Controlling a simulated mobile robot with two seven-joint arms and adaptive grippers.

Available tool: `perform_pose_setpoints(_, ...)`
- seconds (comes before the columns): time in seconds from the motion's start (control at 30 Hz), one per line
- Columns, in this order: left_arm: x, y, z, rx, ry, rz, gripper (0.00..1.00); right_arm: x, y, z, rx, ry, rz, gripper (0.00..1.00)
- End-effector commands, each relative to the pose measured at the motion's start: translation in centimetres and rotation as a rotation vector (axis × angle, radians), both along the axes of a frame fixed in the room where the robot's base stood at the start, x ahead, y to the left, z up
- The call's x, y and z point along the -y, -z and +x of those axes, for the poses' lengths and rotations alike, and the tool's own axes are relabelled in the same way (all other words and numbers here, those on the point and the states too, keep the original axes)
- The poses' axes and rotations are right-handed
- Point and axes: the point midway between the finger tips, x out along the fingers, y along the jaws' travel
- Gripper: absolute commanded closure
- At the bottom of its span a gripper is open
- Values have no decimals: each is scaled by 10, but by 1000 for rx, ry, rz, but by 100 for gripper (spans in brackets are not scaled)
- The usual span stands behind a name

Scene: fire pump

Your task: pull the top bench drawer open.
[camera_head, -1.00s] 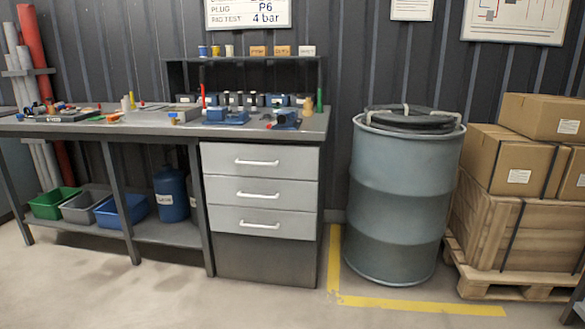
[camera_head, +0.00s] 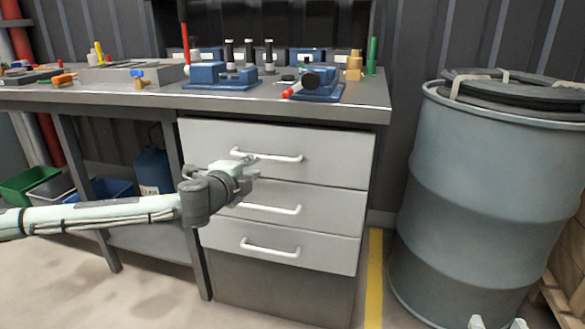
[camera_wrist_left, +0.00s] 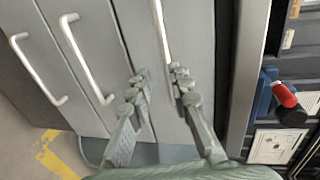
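The top bench drawer (camera_head: 330,150) is the uppermost of three light grey drawers and looks shut. Its pale bar handle (camera_head: 280,158) also shows in the wrist view (camera_wrist_left: 160,35). My left gripper (camera_head: 250,169) is at the left end of this handle, in front of the drawer face. In the wrist view its two fingers (camera_wrist_left: 160,85) are apart, with the handle's end between them in the picture. I cannot tell whether they touch it. Two pale tips at the bottom right of the head view may belong to my right gripper (camera_head: 498,323); its state is unclear.
Two lower drawers have similar handles (camera_head: 270,209) (camera_head: 270,248). The bench top (camera_head: 180,97) above holds tools and blue fixtures. A grey-blue drum (camera_head: 480,190) stands to the right, beyond a yellow floor line (camera_head: 374,285).

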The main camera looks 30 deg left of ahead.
Motion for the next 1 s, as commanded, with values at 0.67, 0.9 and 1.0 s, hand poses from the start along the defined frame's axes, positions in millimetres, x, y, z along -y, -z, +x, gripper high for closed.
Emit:
perform_pose_setpoints(0.67,-21,9,72,7,2,20,80,-1,-8,-2,21,-3,10,60)
perform_pose_setpoints(0.9,-22,10,73,6,2,21,80,-1,-8,-2,22,-3,10,60)
perform_pose_setpoints(1.0,-22,10,73,6,2,21,88,-1,-8,-2,22,-3,10,60)
